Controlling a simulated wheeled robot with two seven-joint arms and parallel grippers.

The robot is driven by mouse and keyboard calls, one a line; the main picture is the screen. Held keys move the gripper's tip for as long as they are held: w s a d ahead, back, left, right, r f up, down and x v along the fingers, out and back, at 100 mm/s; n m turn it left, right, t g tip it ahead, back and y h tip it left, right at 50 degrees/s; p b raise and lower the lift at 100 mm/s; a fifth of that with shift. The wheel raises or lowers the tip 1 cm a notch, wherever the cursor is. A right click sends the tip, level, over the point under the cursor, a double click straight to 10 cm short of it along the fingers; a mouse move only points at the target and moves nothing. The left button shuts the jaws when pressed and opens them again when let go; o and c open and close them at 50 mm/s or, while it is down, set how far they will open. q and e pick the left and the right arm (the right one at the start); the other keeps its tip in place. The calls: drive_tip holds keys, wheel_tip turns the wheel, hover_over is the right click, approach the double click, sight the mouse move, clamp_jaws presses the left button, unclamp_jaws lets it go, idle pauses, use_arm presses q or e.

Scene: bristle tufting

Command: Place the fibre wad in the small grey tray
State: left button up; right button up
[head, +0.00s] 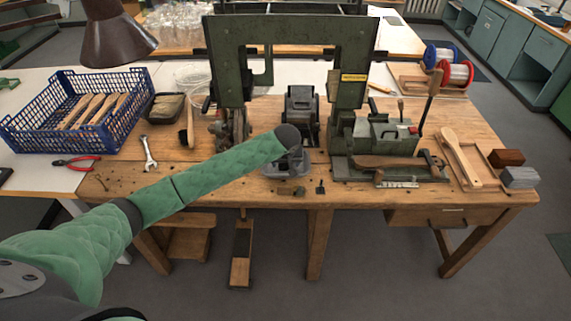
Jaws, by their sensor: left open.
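My left arm reaches in from the lower left, and my left gripper (294,160) is at the middle of the workbench, directly over the small grey tray (287,174). The gripper is open; its fingers are largely hidden by the wrist. The tray is partly covered by the gripper, so I cannot see all of its inside. Small dark lumps (284,191) lie on the wood just in front of the tray; I cannot tell whether one is the fibre wad. My right gripper is not in view.
A green press frame (224,62) stands behind. A green machine (385,136) is right of the tray. A blue crate (40,128) with wooden brush bodies, a black tray (150,113), a wrench (148,153) and red pliers (75,162) are left. A wooden brush (461,160) lies right.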

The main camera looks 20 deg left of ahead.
use_arm(q)
drive_tip(key=b+v, duration=0.2)
drive_tip(key=v, duration=0.9)
drive_tip(key=shift+r, duration=0.2)
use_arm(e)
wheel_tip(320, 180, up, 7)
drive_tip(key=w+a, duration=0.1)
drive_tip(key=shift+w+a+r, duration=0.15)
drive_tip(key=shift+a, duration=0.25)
use_arm(q)
drive_tip(key=s+d+f+m+h, duration=0.1)
drive_tip(key=s+d+f+m, duration=0.1)
drive_tip(key=s+d+f, duration=0.5)
drive_tip(key=s+f+m+h, duration=0.2)
drive_tip(key=s+f, duration=0.2)
drive_tip(key=s, duration=0.8)
drive_tip(key=s+a+f+m+y, duration=0.1)
drive_tip(key=s+a+f, duration=0.15)
drive_tip(key=s, duration=0.85)
drive_tip(key=s+a+f+m, duration=0.1)
drive_tip(key=s+a, duration=0.3)
drive_tip(key=s, duration=0.8)
drive_tip(key=s+d+f+g, duration=0.1)
drive_tip(key=s+f, duration=0.1)
drive_tip(key=f, duration=1.6)
drive_tip(key=s+d+f+g, duration=0.2)
drive_tip(key=f, duration=1.7)
drive_tip(key=shift+s+d, duration=0.35)
drive_tip(key=shift+s, duration=0.05)
